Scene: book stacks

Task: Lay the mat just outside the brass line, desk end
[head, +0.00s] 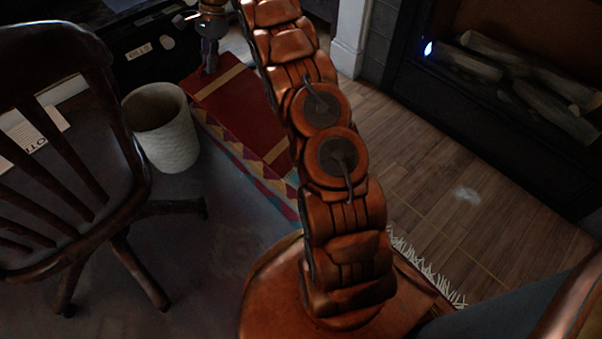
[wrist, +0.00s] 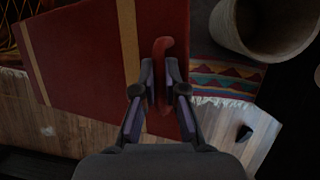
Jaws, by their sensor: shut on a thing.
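The mat (head: 233,112) is a flat red panel with two tan bands; it also shows in the wrist view (wrist: 85,60). My gripper (wrist: 162,82) is shut on the red loop handle (wrist: 163,48) at the mat's edge. In the head view my gripper (head: 210,62) is at the mat's far end, and my arm hides part of its right side. The mat is over a patterned rug; I cannot tell whether it touches it. The thin brass line (head: 478,262) runs across the wooden floor at right, apart from the mat.
The patterned, fringed rug (head: 277,190) lies beneath. A pale bin (head: 165,130) stands close beside the mat. A wooden chair (head: 70,140) is at left, a dark desk front with a BILLS label (head: 139,50) at top left. A fireplace with logs (head: 470,62) is at right; the floor before it is largely clear.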

